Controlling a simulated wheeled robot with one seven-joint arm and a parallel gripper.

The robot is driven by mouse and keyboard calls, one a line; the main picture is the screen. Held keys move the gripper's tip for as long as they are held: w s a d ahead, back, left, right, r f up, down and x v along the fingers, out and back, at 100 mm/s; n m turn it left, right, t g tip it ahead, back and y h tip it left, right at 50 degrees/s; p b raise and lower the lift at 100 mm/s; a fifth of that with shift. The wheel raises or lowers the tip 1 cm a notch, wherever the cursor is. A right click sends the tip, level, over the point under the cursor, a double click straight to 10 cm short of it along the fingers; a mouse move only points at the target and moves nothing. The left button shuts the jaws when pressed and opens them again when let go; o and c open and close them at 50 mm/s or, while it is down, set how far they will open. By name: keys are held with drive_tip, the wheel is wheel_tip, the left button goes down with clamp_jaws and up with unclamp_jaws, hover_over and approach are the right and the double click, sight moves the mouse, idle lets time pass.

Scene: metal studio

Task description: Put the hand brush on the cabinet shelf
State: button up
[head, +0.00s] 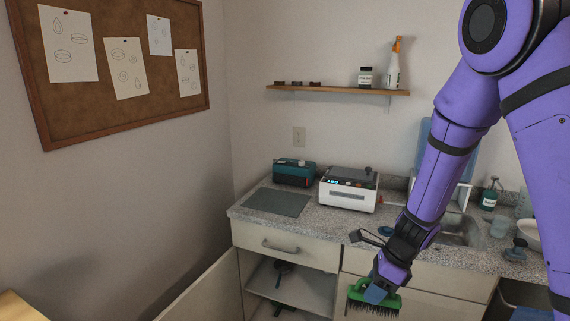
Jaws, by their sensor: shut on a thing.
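A green hand brush (359,291) with dark bristles shows at the bottom of the head view. My gripper (374,290) is shut on it and holds it in the air, bristles down, in front of the counter's drawers. The cabinet shelf (312,284) is inside the open cabinet below the counter, left of the brush. The cabinet door (203,292) is swung open to the left. Part of the brush is hidden by my gripper.
A drawer (287,249) above the shelf is closed. On the counter (308,226) stand a white device (348,190), a teal box (294,173) and a dark mat (276,202). A sink (459,230) is at the right. More dark items (283,311) lie below the shelf.

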drive_tip(key=n, duration=0.1)
drive_tip(key=w+f+n+g, duration=0.1)
drive_tip(key=n, duration=0.1)
drive_tip(key=shift+w+d+f, duration=0.15)
drive_tip(key=shift+w+d, duration=0.05)
drive_tip(key=shift+d, duration=0.1)
drive_tip(key=w+d+f+n+g+h, duration=0.2)
drive_tip(key=w+d+f+n+h, duration=0.5)
drive_tip(key=n, duration=1.2)
drive_tip(key=shift+w+d+f+n+g, duration=0.4)
drive_tip(key=shift+w+d+f, duration=0.2)
drive_tip(key=shift+w+d, duration=0.6)
drive_tip(key=shift+w+a, duration=0.1)
drive_tip(key=shift+a, duration=0.1)
